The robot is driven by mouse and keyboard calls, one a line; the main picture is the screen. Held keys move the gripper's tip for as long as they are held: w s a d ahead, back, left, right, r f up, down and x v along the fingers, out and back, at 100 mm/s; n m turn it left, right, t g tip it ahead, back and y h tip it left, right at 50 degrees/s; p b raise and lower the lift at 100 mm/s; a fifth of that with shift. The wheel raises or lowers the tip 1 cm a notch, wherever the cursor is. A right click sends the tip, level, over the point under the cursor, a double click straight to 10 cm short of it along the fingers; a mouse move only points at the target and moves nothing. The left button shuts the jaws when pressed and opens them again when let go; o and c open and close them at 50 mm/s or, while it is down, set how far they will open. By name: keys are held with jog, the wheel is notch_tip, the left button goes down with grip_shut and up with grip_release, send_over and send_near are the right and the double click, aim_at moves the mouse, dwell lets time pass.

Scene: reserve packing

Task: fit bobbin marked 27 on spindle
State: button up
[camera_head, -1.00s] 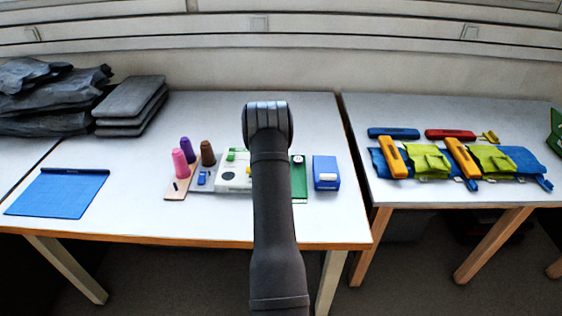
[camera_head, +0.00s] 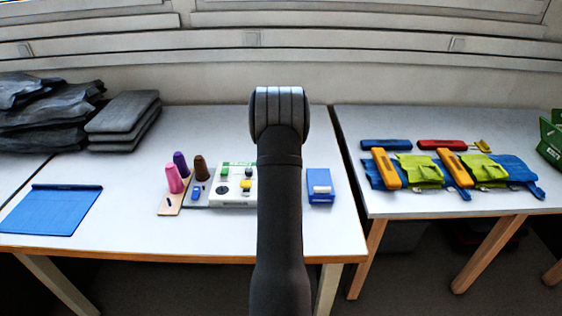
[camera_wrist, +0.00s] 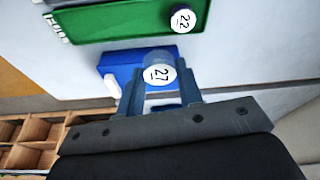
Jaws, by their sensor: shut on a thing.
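The bobbin marked 27 (camera_wrist: 160,73) has a white label face and sits between the fingers of my gripper (camera_wrist: 160,90) in the wrist view. My gripper is shut on it and holds it in front of a blue box (camera_wrist: 118,60); the gap between them cannot be told. A second bobbin, marked 22 (camera_wrist: 182,19), is on a green board (camera_wrist: 125,20). In the head view, my arm hides the gripper and the held bobbin. No spindle can be made out clearly in either view.
A wooden compartment tray (camera_wrist: 36,128) shows in the wrist view. On the table (camera_head: 150,237) are pink (camera_head: 174,179), purple (camera_head: 181,164) and brown (camera_head: 201,168) cones, a white-green panel (camera_head: 233,200) and a blue box with a white part (camera_head: 320,180). The table's front strip is mostly clear.

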jog(key=s+d+r, duration=0.1)
jog(key=d, duration=0.1)
jog(key=n+t+y, duration=0.2)
jog(key=n, duration=1)
send_over(222, 187)
jog(key=shift+s+a+f, duration=0.15)
jog(key=shift+f, duration=1.75)
jog(key=shift+s+x, duration=0.25)
jog(key=shift+x, duration=0.8)
jog(key=shift+a+f, duration=0.1)
jog(key=o, duration=1.4)
